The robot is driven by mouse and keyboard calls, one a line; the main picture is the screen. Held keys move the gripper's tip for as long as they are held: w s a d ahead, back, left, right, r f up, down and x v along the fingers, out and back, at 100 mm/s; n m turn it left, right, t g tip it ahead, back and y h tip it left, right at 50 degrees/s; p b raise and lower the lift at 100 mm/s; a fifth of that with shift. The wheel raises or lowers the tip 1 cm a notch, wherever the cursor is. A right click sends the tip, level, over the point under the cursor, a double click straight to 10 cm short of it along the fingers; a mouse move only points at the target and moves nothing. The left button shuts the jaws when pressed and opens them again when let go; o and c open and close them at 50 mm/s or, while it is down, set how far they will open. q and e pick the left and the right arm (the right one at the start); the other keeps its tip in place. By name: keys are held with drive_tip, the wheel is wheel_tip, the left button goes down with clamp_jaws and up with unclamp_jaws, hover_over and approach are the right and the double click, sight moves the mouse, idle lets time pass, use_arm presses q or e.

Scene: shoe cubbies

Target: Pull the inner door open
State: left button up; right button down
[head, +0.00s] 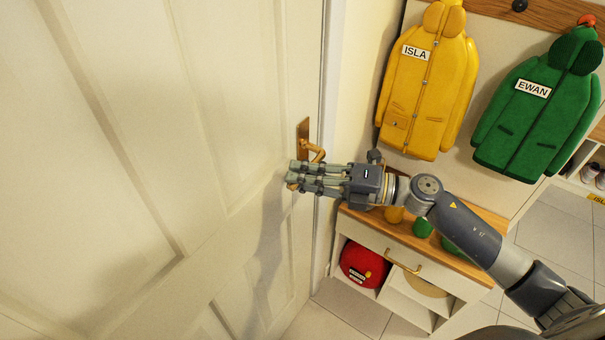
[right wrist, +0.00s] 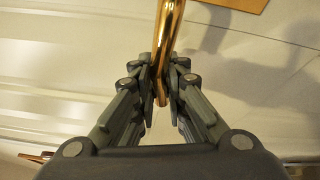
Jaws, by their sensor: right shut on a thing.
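The inner door (head: 150,150) is a cream panelled door that fills the left half of the head view. Its right edge lies along the white frame, and I cannot tell whether it is slightly ajar. A brass handle (head: 316,151) with a plate sits near that edge. My right gripper (head: 294,178) reaches the handle from the right. In the right wrist view, its fingers (right wrist: 160,78) are closed on both sides of the brass lever (right wrist: 171,30). The fingers hide part of the lever in the head view. My left gripper is not in view.
Tiled floor (head: 545,220) shows at the right.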

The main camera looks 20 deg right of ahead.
drive_tip(key=shift+w+d+f+n+h+b, duration=0.2)
drive_tip(key=shift+f+n+h, duration=0.25)
drive_tip(key=shift+f+n, duration=0.4)
drive_tip(key=shift+w+d+f+n+h+b, duration=0.15)
drive_tip(key=shift+d+f+n+h+b, duration=0.2)
drive_tip(key=shift+f+n, duration=0.55)
drive_tip(key=shift+w+d+f+n+h+b, duration=0.15)
drive_tip(key=shift+f+n+h, duration=0.35)
drive_tip(key=shift+n, duration=0.65)
